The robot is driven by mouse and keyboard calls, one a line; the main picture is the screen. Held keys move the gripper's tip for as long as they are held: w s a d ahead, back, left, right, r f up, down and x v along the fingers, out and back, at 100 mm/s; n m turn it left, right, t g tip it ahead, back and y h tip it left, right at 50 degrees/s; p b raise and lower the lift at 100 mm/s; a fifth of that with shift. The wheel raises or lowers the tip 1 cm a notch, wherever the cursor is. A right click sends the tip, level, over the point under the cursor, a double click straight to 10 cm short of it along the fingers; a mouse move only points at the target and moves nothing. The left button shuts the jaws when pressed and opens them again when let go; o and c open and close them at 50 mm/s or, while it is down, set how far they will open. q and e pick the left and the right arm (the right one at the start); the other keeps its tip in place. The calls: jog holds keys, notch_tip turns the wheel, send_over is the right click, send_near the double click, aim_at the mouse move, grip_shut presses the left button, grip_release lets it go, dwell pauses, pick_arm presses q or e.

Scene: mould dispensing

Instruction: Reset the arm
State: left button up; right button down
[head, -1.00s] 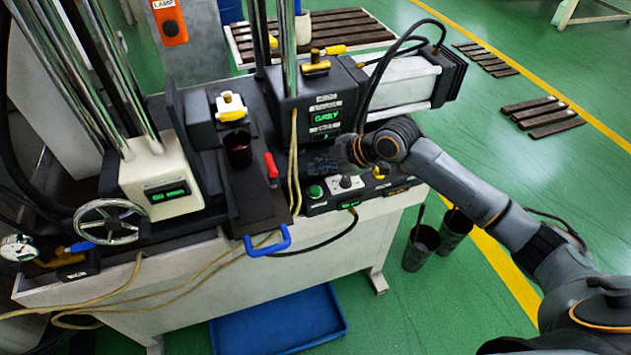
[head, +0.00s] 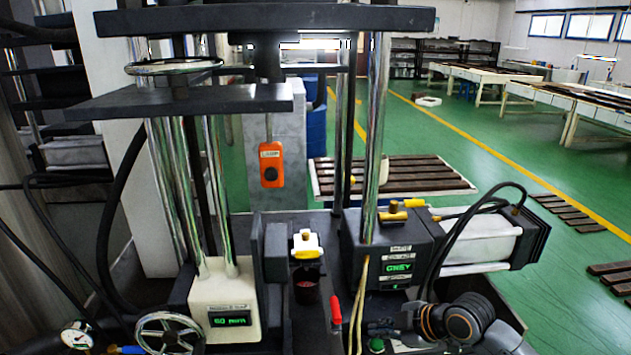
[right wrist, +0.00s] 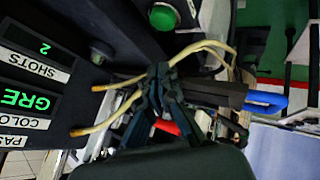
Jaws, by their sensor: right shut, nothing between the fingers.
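My right gripper (head: 385,328) is low in the head view, in front of the dark dispenser block (head: 392,250) with a green "GREY" display. My wrist and arm come in from the lower right. In the right wrist view the dark fingers (right wrist: 160,80) are closed together with nothing held. A green button (head: 376,345) sits just below the gripper in the head view; a green button also shows in the right wrist view (right wrist: 162,17). Whether the fingers touch anything is unclear. My left gripper is not in view.
A dark cup (head: 307,289) stands under a yellow-and-white nozzle. A red-handled lever (head: 335,312) and beige hoses are close to the gripper's left. Metal columns and a white cylinder (head: 485,245) surround the block.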

jog(key=s+a+f+m+g+h, duration=0.1)
jog(key=s+a+f+m, duration=0.2)
jog(key=s, duration=0.4)
jog(key=s+a+f+m, duration=0.2)
jog(key=s+f, duration=0.2)
jog(key=s, duration=0.3)
jog(key=s+d+f+m+g+h, duration=0.1)
jog(key=s+d+m+h, duration=0.2)
jog(key=s+d+m, duration=0.35)
jog(key=s+d+f+m+g+h, duration=0.1)
jog(key=s+d+m+h, duration=0.2)
jog(key=s, duration=0.7)
notch_tip(320, 180, down, 28)
jog(key=s+g+y, duration=0.1)
jog(key=s, duration=0.1)
jog(key=s+d+f+g, duration=0.1)
jog(key=s+d+f, duration=0.1)
jog(key=s+f, duration=1.2)
jog(key=shift+s+d+f, duration=0.2)
jog(key=shift+s+f, duration=0.1)
jog(key=shift+s, duration=0.85)
